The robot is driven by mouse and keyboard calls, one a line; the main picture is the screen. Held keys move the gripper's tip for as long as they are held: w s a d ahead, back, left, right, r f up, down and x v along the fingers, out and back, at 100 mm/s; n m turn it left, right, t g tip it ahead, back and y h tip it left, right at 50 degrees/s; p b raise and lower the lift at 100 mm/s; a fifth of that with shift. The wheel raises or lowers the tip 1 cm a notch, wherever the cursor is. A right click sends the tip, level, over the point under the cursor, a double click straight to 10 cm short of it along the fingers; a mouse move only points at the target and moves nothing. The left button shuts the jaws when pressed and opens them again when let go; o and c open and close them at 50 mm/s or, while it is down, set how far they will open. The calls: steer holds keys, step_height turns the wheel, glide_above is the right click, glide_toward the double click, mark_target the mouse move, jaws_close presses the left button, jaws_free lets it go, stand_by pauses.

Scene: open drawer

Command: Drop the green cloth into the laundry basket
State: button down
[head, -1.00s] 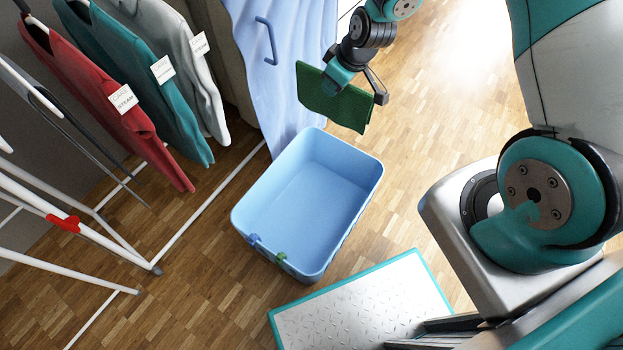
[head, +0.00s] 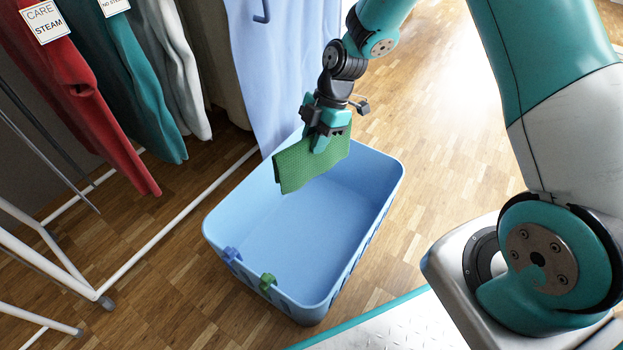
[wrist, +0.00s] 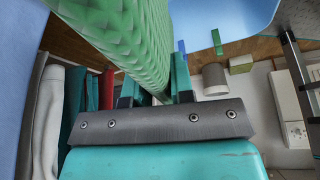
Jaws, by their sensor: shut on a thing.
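The green cloth (head: 304,165) hangs from my gripper (head: 322,143) in the head view. My gripper is shut on its upper edge. The cloth fills the upper left of the wrist view (wrist: 125,45), between the fingers (wrist: 153,88). The blue laundry basket (head: 225,215) stands on the floor, and in the picture the cloth overlaps its far end, apparently above the opening. The visible inside of the basket looks empty. A blue clip (head: 231,255) and a green clip (head: 267,281) sit on its near rim.
Red (head: 85,100), teal (head: 140,90) and grey (head: 180,70) garments hang at the left. A white rack frame (head: 60,255) stands on the floor there. Wood floor is clear to the right (head: 430,130).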

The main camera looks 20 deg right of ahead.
mark_target(309, 170)
steer(key=f+n+b, duration=0.2)
steer(key=f+b, duration=0.1)
steer(key=a+f+n+g+b, duration=0.1)
steer(key=f, duration=0.1)
steer(key=shift+s+f+n+b, duration=0.1)
steer(key=shift+s+n+b, duration=0.2)
steer(key=shift+h, duration=0.3)
step_height(309, 170, down, 6)
steer(key=b, duration=0.5)
steer(key=c, duration=0.9)
jaws_free()
steer(key=shift+d, duration=0.1)
steer(key=p+v, duration=0.9)
steer(key=v, duration=0.8)
steer(key=shift+r, duration=0.25)
steer(key=shift+w, duration=0.1)
